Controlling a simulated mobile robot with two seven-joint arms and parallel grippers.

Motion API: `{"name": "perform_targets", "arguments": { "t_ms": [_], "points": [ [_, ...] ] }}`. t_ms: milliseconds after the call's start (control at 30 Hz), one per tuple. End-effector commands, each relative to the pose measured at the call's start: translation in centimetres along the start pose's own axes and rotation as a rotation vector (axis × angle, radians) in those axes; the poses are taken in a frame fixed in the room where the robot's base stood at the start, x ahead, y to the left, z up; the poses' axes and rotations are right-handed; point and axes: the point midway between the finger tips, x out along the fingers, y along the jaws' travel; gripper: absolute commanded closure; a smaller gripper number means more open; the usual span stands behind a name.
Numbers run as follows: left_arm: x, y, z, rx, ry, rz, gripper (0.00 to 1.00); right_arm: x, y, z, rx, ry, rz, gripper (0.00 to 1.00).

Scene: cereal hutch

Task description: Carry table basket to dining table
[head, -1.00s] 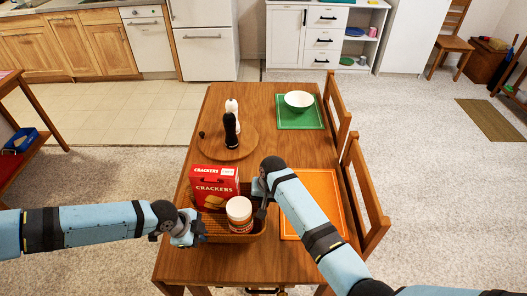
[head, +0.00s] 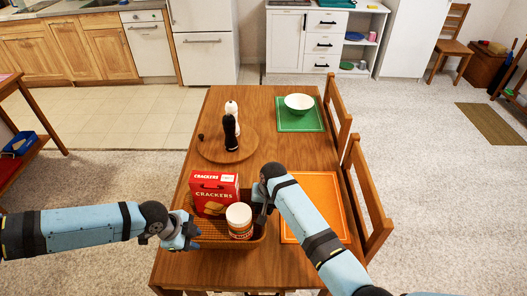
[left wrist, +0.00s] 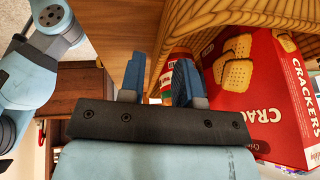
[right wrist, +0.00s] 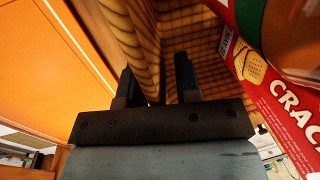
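The wicker table basket (head: 218,243) stands on the near part of the wooden table. It holds a red crackers box (head: 214,194) and a white-lidded jar (head: 239,220). My left gripper (head: 190,236) is at the basket's left end. In the left wrist view its blue fingers (left wrist: 158,80) are apart, close to the basket rim; whether they straddle it is unclear. My right gripper (head: 262,208) points down at the basket's right end. In the right wrist view its dark fingers (right wrist: 158,80) are apart, one each side of the basket wall (right wrist: 148,35). The fingertips are partly hidden.
The table (head: 270,150) bears an orange mat (head: 318,205) right of the basket, a round board (head: 212,147) with two mills, and a white bowl (head: 299,103) on a green mat. Chairs (head: 366,190) line the right side. Open floor lies left of the table.

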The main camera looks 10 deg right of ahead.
Motion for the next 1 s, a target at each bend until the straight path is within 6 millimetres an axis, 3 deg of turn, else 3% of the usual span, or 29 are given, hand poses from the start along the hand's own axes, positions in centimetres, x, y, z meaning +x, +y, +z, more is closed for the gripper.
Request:
{"name": "perform_targets", "arguments": {
  "t_ms": [100,300,567,667,1000],
  "points": [
    [-2.9,-0.1,0.1,-0.001,-0.001,-0.002,0.69,0.0,0.0,0.0,0.000,0.000,0.000,0.69],
    [-6.6,0.0,0.1,0.000,-0.001,0.000,0.69,0.0,0.0,0.0,0.000,-0.001,0.000,0.69],
    [-8.5,0.0,0.1,0.000,-0.002,0.001,0.69,-0.4,0.0,0.0,-0.001,0.000,-0.001,0.69],
    [-8.6,0.1,0.1,0.000,-0.002,0.001,0.69,-1.6,-0.1,0.0,-0.001,0.002,-0.002,0.69],
    [-8.6,0.1,0.1,0.000,-0.002,0.001,0.69,-8.7,-0.1,0.0,-0.001,0.002,-0.001,0.69]
  ]
}}
